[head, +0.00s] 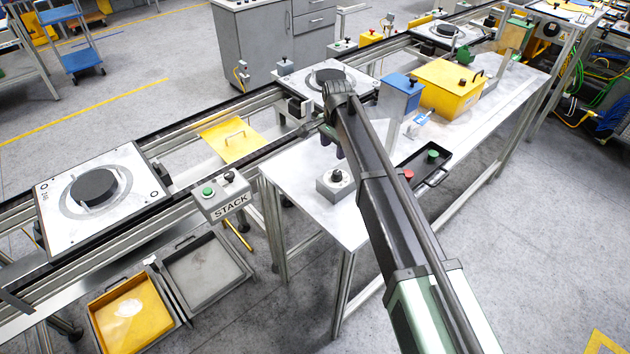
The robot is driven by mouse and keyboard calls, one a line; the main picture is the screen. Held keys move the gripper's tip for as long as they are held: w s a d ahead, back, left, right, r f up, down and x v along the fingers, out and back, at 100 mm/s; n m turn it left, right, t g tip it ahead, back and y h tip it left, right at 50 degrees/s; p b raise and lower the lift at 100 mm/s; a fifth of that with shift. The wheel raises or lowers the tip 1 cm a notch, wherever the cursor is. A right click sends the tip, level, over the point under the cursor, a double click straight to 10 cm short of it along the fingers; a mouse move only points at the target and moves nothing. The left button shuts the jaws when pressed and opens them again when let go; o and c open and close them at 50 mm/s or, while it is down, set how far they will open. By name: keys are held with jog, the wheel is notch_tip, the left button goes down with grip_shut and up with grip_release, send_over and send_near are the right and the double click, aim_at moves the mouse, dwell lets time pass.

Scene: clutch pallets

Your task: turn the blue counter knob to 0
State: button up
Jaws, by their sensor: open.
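A blue box (401,96) stands on the white bench, to the right of my arm. My arm partly covers the gripper.
A grey box with a black knob (336,182) stands on the bench below my gripper. A yellow box (449,88) stands right of the blue one. A black tray (420,166) with red and green buttons lies nearer. A pallet (290,75) sits on the conveyor behind my arm.

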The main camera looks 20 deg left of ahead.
aim_at(337, 172)
jog(key=shift+w+d+f+m+b, duration=0.25)
jog(key=shift+d+f+m+b, duration=0.35)
jog(key=shift+m, duration=0.2)
notch_tip(337, 172, down, 10)
jog(key=b, duration=1)
jog(key=shift+r, duration=0.1)
jog(key=shift+r, duration=0.1)
jog(key=shift+c, duration=0.5)
jog(key=c, duration=0.8)
